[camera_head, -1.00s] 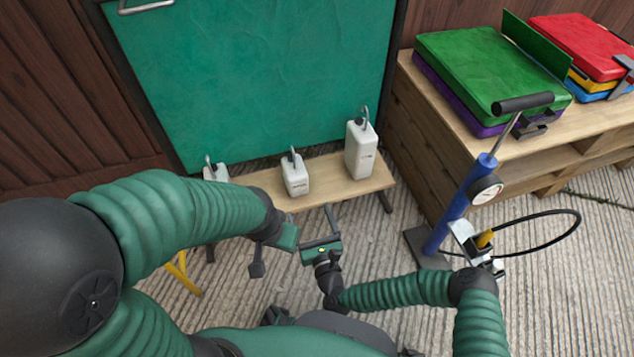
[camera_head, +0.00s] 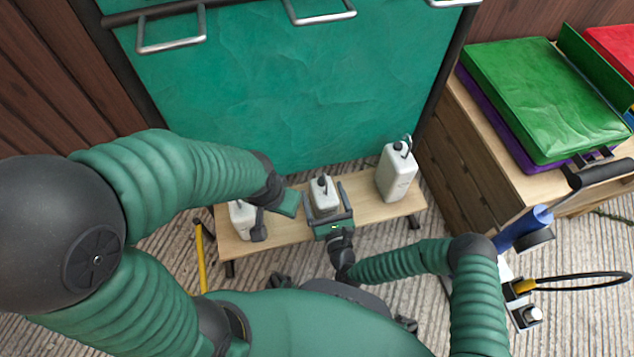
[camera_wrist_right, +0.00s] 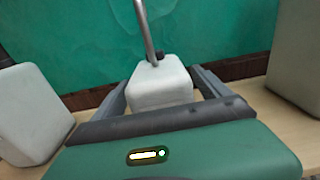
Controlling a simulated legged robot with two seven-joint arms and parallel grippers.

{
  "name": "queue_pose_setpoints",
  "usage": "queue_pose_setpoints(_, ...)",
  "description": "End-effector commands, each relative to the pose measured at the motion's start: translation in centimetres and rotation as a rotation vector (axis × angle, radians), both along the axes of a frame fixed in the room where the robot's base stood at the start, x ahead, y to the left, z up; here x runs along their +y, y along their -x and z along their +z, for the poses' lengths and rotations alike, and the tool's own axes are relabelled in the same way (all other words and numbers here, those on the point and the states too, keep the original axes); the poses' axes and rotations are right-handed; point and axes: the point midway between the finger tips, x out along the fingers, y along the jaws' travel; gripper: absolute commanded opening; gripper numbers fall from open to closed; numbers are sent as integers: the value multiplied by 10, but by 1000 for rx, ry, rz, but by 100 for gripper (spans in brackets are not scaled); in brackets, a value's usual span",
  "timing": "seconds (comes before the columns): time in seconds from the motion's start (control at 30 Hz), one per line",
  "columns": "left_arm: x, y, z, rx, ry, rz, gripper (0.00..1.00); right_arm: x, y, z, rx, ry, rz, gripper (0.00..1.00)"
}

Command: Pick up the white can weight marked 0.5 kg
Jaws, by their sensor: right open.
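Three white can weights with dark caps and metal hooks stand on a low wooden bench (camera_head: 370,212). The left can (camera_head: 240,222) is partly hidden by my left gripper (camera_head: 275,218). The middle can (camera_head: 322,198) stands between the spread fingers of my open right gripper (camera_head: 324,190); it also shows in the right wrist view (camera_wrist_right: 160,88), upright with its hook rising. I cannot tell whether the fingers touch it. The tallest can (camera_head: 396,175) is at the right. No weight marking is readable. My left gripper's jaw opening is unclear.
A green padded board (camera_head: 290,90) with metal handles stands behind the bench. A wooden crate (camera_head: 465,150) with green and purple pads is at the right. A blue pump (camera_head: 525,228) with a black hose stands in front of it.

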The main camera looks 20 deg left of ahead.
Motion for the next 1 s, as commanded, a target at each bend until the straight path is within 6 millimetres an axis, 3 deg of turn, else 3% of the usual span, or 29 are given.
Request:
queue_pose_setpoints(0.2,0,1,-1,1,0,0,36,-3,0,1,-1,-9,-1,84)
queue_pose_setpoints(0.83,0,1,-1,1,0,0,36,-1,1,-2,3,-1,1,1)
queue_pose_setpoints(1.0,0,1,-1,1,0,0,36,-1,0,-1,1,-2,0,0)
